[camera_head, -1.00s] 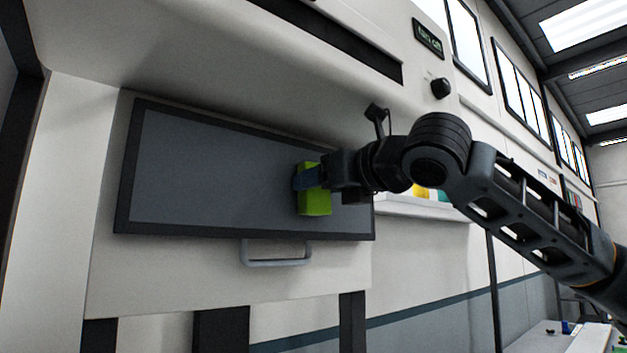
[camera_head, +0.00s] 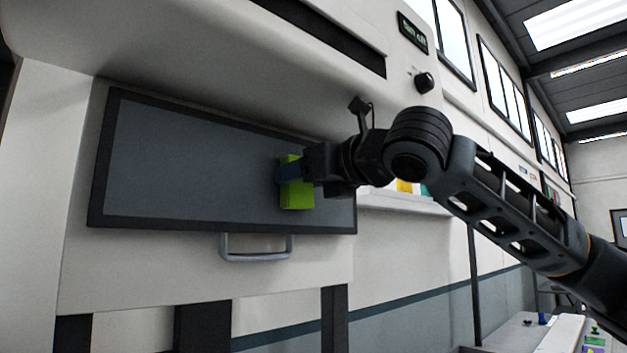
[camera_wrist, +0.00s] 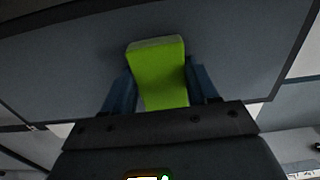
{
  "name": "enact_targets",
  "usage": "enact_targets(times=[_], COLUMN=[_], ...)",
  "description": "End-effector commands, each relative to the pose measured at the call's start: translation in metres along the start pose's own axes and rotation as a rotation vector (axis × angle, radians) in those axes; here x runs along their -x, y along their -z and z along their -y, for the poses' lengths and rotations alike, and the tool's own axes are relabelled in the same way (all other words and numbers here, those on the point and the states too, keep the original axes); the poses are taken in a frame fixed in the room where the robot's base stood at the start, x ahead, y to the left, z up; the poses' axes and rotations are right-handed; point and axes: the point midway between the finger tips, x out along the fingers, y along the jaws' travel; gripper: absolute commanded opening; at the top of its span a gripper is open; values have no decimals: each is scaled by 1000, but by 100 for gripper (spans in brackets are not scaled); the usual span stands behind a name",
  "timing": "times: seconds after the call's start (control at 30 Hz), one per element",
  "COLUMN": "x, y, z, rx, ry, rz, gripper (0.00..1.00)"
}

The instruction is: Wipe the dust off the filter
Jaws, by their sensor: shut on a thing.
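The filter (camera_head: 190,160) is a grey rectangular panel in a dark frame on the front of a white machine. It also fills much of the wrist view (camera_wrist: 60,70). My gripper (camera_head: 289,174) is shut on a bright green block-shaped sponge (camera_head: 297,195), at the right part of the filter. In the wrist view the sponge (camera_wrist: 159,72) sits between the two blue fingers of my gripper (camera_wrist: 160,88). The sponge is at or very near the filter surface; I cannot tell if it touches. No distinct dust patches can be made out.
A grey handle (camera_head: 256,256) sticks out below the filter. A black knob (camera_head: 424,82) and a small display (camera_head: 412,32) are on the machine at upper right. A shelf (camera_head: 405,202) with coloured items lies behind my arm. A table (camera_head: 520,330) stands at lower right.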

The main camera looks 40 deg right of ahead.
Motion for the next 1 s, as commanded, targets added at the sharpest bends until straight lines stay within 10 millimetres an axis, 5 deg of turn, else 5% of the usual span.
enact_targets(times=[1.0], x=[7], y=[-11], z=[-65], rx=[23], ry=[-19], rz=[20], gripper=[34])
